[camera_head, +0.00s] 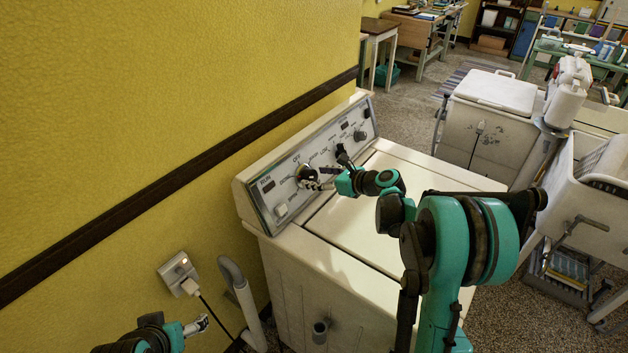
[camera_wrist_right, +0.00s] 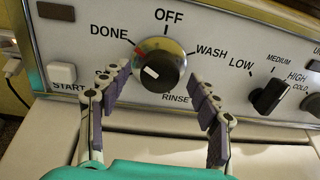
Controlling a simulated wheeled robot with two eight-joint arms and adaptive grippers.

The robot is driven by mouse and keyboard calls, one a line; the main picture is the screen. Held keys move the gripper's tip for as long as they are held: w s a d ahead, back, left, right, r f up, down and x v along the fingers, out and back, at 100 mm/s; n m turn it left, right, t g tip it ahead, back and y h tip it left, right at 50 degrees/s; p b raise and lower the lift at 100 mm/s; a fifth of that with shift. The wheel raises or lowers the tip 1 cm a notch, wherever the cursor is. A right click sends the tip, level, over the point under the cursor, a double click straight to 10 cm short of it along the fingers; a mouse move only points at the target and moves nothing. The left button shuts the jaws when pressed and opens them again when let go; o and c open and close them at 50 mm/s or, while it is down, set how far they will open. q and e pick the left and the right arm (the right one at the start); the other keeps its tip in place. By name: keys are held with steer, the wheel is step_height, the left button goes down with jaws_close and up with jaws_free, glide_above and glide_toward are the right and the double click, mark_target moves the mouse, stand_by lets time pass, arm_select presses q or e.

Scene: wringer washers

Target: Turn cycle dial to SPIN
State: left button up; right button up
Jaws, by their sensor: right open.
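The cycle dial (camera_wrist_right: 162,66), a black knob on a silver disc, sits on the washer's control panel (camera_head: 340,140). Around it I read DONE, OFF, WASH and RINSE; lettering at its lower left is mostly hidden by a finger. The knob's white mark is on its lower left, and a red mark on the disc is near DONE. My right gripper (camera_wrist_right: 168,100) is open, one finger on each side of the dial's lower part; contact is unclear. In the head view, the right gripper (camera_head: 322,178) is at the dial (camera_head: 306,173). My left gripper (camera_head: 197,325) is low at the left, away from the panel.
A second black knob (camera_wrist_right: 269,97) with LOW, MEDIUM and HIGH is right of the dial. A white START button (camera_wrist_right: 62,73) is left. The yellow wall (camera_head: 150,110) stands close behind the washer (camera_head: 330,290). An outlet (camera_head: 180,272) and grey hose (camera_head: 240,295) are beside it.

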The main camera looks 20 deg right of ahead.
steer(key=shift+w+a+f, duration=0.25)
steer(key=shift+w+a, duration=0.15)
steer(key=shift+w, duration=0.05)
steer(key=c, duration=1.2)
steer(key=shift+o, duration=0.2)
steer(key=shift+n, duration=0.5)
steer(key=n, duration=0.4)
steer(key=shift+n, duration=0.4)
steer(key=n, duration=0.6)
steer(key=shift+s+f+b, duration=0.1)
steer(key=shift+b, duration=0.25)
steer(key=shift+y, duration=0.3)
